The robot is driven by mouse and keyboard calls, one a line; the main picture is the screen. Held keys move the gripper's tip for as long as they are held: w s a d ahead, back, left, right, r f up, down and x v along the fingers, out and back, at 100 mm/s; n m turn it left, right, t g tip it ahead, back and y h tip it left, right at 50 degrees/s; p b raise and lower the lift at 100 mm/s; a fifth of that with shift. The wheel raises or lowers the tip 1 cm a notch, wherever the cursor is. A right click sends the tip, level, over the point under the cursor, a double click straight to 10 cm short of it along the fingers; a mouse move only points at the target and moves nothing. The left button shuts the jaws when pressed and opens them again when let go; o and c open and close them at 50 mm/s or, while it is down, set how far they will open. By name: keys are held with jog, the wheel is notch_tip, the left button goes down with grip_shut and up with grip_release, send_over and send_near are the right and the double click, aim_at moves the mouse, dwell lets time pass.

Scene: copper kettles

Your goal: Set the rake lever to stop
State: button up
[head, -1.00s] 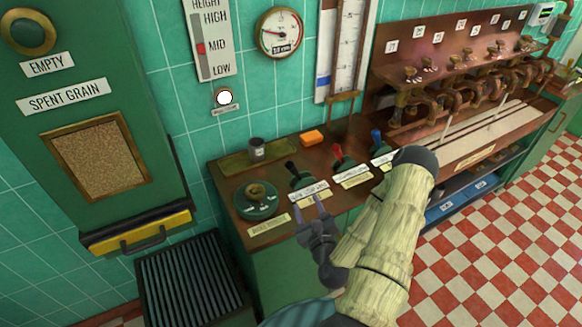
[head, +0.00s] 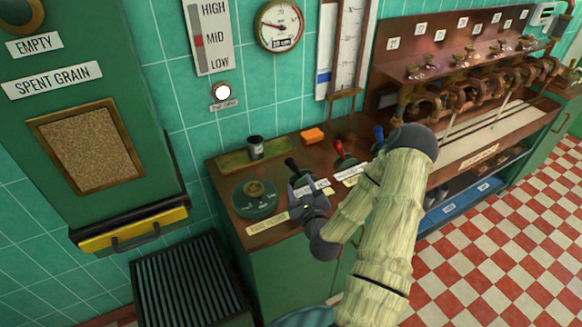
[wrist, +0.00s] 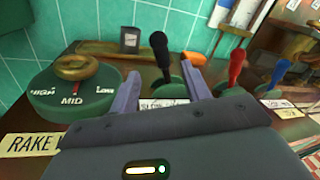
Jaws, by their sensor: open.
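A black-handled lever (head: 292,166) stands on the brown counter beside a green dial (head: 254,198). It also shows in the wrist view (wrist: 160,52), leaning slightly left, with its handle up. I take it for the rake lever, but its white label (wrist: 160,103) is partly hidden and I cannot read it. My gripper (head: 302,190) is open, just in front of this lever. In the wrist view the two fingers (wrist: 162,84) stand either side of the lever's lower part, with the lever beyond them. I cannot tell whether they touch it.
The green dial has a brass knob, its red mark at MID and a "RAKE" label (wrist: 30,144) in front. Red (head: 340,150) and blue (head: 379,136) levers stand close on the right.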

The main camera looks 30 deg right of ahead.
aim_at(292, 167)
jog(key=w, duration=0.3)
jog(key=w+d+p, duration=0.1)
jog(key=w, duration=0.2)
jog(key=w+p, duration=0.1)
jog(key=w, duration=0.2)
jog(key=shift+w+d+r, duration=0.15)
jog(key=shift+d, duration=0.2)
jog(key=shift+w+d, duration=0.2)
jog(key=shift+w, duration=0.1)
jog(key=shift+a, duration=0.1)
jog(key=shift+c, duration=0.2)
grip_shut()
